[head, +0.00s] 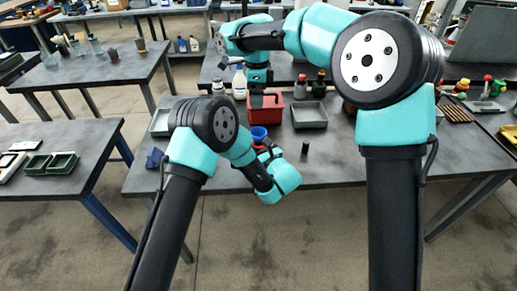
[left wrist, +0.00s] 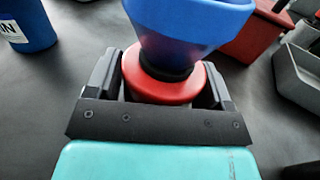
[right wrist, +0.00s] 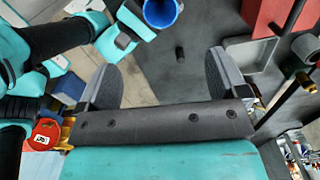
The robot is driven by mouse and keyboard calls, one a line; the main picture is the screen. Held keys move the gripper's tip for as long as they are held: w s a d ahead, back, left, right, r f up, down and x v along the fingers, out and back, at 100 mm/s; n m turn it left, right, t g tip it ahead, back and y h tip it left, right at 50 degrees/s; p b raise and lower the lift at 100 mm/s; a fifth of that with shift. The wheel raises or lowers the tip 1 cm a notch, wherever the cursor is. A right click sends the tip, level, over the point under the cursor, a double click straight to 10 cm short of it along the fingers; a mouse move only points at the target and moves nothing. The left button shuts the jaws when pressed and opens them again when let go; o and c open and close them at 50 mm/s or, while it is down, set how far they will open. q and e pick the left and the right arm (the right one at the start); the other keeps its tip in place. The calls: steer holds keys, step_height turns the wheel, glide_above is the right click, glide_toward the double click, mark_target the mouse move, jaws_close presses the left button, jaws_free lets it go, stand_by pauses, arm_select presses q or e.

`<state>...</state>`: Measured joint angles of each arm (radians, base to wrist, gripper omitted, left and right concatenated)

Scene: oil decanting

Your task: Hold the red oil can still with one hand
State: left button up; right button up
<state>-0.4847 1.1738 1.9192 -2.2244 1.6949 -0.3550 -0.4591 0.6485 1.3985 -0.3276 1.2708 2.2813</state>
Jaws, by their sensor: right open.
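The red oil can (left wrist: 165,88) stands between the two fingers of my left gripper (left wrist: 168,85), which close on its sides. A black ring and a blue funnel (left wrist: 190,25) sit on top of the can. The funnel also shows in the head view (head: 258,132) and at the top of the right wrist view (right wrist: 161,10). In the head view my left gripper hides most of the can. My right gripper (right wrist: 163,80) is open with nothing between its fingers. It hangs over the back of the table, apart from the can.
A red box (head: 266,106) stands behind the can, beside a grey tray (head: 309,115). A small black cylinder (head: 305,148) stands right of my left gripper. A labelled blue container (left wrist: 27,25) is at the upper left in the left wrist view. The table's front right is clear.

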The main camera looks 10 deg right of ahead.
arm_select(q)
steer(key=c, duration=0.9)
arm_select(e)
steer(key=shift+c, duration=1.3)
steer(key=n, duration=0.4)
steer(key=shift+f, duration=0.35)
steer(key=shift+c, duration=0.3)
steer(key=f+n, duration=0.1)
steer(key=n, duration=0.9)
steer(key=f+n, duration=0.2)
steer(key=n, duration=0.9)
steer(key=d+f+n, duration=0.1)
steer(key=n, duration=1)
steer(key=shift+f, duration=0.35)
steer(key=shift+f, duration=0.15)
